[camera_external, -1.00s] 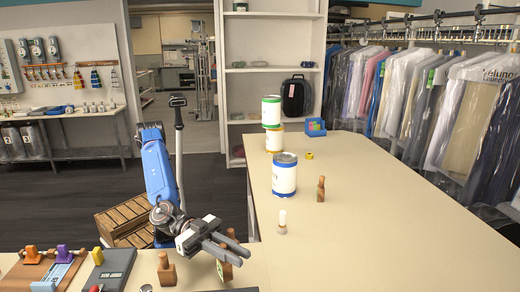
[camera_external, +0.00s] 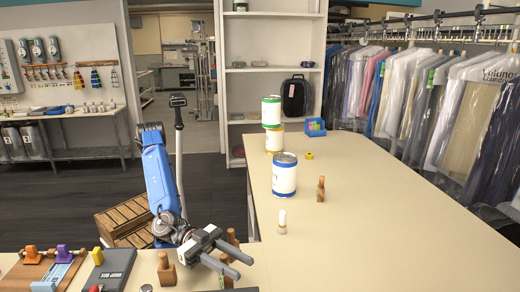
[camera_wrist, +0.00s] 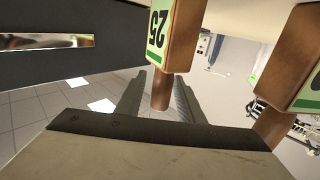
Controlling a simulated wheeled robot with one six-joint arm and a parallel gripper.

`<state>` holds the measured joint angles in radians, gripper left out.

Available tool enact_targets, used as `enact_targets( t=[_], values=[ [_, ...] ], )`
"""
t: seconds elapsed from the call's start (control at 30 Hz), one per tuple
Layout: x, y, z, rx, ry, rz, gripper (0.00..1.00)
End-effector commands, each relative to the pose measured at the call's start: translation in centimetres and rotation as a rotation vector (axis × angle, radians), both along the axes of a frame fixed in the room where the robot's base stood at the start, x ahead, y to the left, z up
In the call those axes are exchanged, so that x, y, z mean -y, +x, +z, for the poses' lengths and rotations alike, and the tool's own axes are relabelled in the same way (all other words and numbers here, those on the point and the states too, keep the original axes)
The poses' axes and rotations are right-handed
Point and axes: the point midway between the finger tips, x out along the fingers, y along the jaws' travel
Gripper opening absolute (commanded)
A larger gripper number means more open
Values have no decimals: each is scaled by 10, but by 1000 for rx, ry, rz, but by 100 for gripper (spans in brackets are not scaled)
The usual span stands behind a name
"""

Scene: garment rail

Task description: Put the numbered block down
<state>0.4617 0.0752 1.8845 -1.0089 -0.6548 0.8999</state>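In the wrist view a wooden block with a green-edged label reading 25 (camera_wrist: 160,32) is in front of my gripper, its rounded peg (camera_wrist: 160,92) between the two fingers. My gripper (camera_external: 244,268) looks open in the external view, its fingers apart above the near counter. In the wrist view gaps seem to show beside the peg. Below the gripper, a piece of wooden block (camera_external: 227,282) shows, mostly hidden by the fingers. A second labelled wooden block (camera_wrist: 290,55) stands close beside at the right of the wrist view; its number is cut off.
Another wooden block (camera_external: 166,268) stands left on the near counter, by a dark grey device (camera_external: 112,268). A wooden peg (camera_external: 231,237) stands just behind my gripper. Cans (camera_external: 284,178), a wooden piece (camera_external: 321,190) and a white-topped peg (camera_external: 282,222) stand on the long counter; its right part is clear.

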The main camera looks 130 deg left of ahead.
Motion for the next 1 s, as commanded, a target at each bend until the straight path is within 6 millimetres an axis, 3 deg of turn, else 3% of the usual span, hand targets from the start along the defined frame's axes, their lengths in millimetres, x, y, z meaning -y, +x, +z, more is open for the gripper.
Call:
enact_targets(
  t=[0.17, 0.27, 0.7, 1.0],
  values=[
    [0, 0, 4, 1, 0, 0, 35],
    [2, -10, 4, 1, 1, -2, 35],
    [8, -91, 4, 1, -1, -2, 35],
    [10, -118, 3, -1, 1, 0, 35]
  ],
)
